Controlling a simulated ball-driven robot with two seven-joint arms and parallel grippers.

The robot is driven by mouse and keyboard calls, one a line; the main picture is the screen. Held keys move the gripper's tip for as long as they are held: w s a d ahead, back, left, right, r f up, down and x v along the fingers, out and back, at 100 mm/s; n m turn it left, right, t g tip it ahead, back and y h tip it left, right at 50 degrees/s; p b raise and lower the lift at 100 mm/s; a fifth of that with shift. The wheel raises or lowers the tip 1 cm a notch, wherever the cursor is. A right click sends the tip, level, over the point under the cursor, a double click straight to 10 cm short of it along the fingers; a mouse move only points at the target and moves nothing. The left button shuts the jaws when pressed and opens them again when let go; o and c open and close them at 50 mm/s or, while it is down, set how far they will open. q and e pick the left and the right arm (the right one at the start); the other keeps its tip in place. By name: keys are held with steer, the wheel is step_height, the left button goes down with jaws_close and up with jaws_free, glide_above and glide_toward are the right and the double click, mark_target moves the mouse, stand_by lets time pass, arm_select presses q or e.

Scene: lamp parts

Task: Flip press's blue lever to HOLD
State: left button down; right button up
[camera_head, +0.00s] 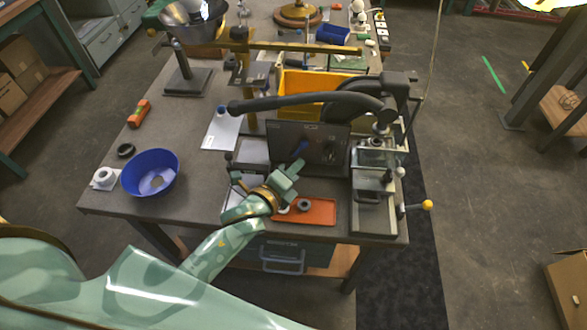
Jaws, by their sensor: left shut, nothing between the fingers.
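The press (375,160) stands at the right end of the table, with a dark control panel (330,145) on its left. The blue lever (302,147) is a small blue piece on the left half of that panel. Its labels are too small to read. My left gripper (296,166) is shut and empty, just below and left of the lever, close to the panel. I cannot tell if the fingertips touch the lever. My right gripper is not in view.
An orange-red tray (318,211) with a small dark ring lies below my left gripper. A blue bowl (139,182) stands at the table's left. A yellow bin (300,84) is behind the panel. A black curved arm (290,101) passes above the panel. A yellow-knobbed handle (426,205) sticks out at right.

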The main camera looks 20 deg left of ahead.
mark_target(304, 146)
arm_select(q)
steer(key=b+x, duration=0.1)
steer(key=x, duration=0.5)
steer(key=shift+w+d+f, duration=0.1)
steer(key=shift+w+f, duration=0.05)
steer(key=shift+w, duration=0.2)
steer(key=shift+s+a+r+n, duration=0.15)
steer(key=shift+a+r+n, duration=0.2)
steer(key=shift+n, duration=0.35)
steer(key=shift+a+t, duration=0.2)
steer(key=shift+t, duration=0.1)
steer(key=shift+s+a+r+n+t+h+b, duration=0.2)
steer(key=shift+a+n+t+h+b, duration=0.35)
steer(key=shift+n, duration=0.55)
steer(key=a+n+t, duration=0.1)
steer(key=a+n+b, duration=0.1)
steer(key=n, duration=0.1)
steer(key=shift+s+r+t, duration=0.1)
steer(key=shift+s+t, duration=0.2)
steer(key=shift+t, duration=0.05)
steer(key=shift+s+a+n+t+y+b, duration=0.15)
steer(key=shift+a+n+t+y+b, duration=0.25)
steer(key=shift+n, duration=0.75)
steer(key=shift+s+a+n+t+y+b, duration=0.15)
steer(key=shift+a+n+t+b, duration=0.45)
steer(key=shift+n, duration=0.55)
steer(key=shift+a, duration=0.1)
